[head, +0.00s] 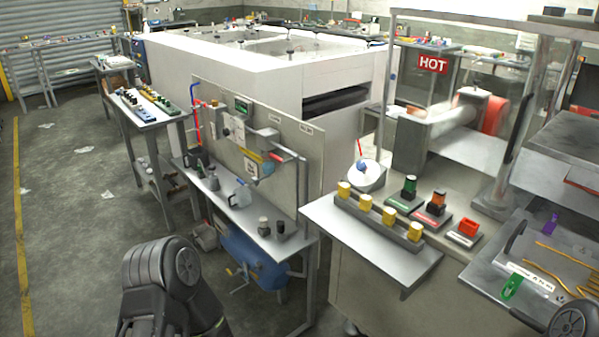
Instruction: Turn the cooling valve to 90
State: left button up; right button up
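A white round dial (366,180) with a blue hub and a red pointer stands at the back of the metal bench on the right. It may be the cooling valve, but I cannot read any marking or number on it. The red pointer sticks up and leans slightly left. A part of my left arm shows at the bottom left, and a dark rounded part of my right arm shows at the bottom right corner. Neither gripper's fingers can be seen. Nothing of mine touches the dial.
A row of yellow knobs (390,214) on a grey bar stands in front of the dial. Green, red and orange control blocks (433,207) sit to its right. A machine with a HOT sign (432,64) stands behind.

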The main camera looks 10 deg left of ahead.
aim_at(361, 166)
jog(key=j+z, duration=0.15)
jog(key=z, duration=0.3)
jog(key=i+j+z, duration=0.1)
jog(key=j+z, duration=0.15)
jog(key=z, duration=0.15)
jog(key=j+z, duration=0.15)
jog(key=z, duration=0.3)
jog(key=j+z, duration=0.15)
jog(key=j, duration=0.35)
jog(key=k+j+z, duration=0.15)
jog(key=j, duration=0.3)
jog(key=k+j+z, duration=0.1)
jog(key=j, duration=0.35)
jog(key=k+j+z, duration=0.15)
jog(key=j, duration=0.3)
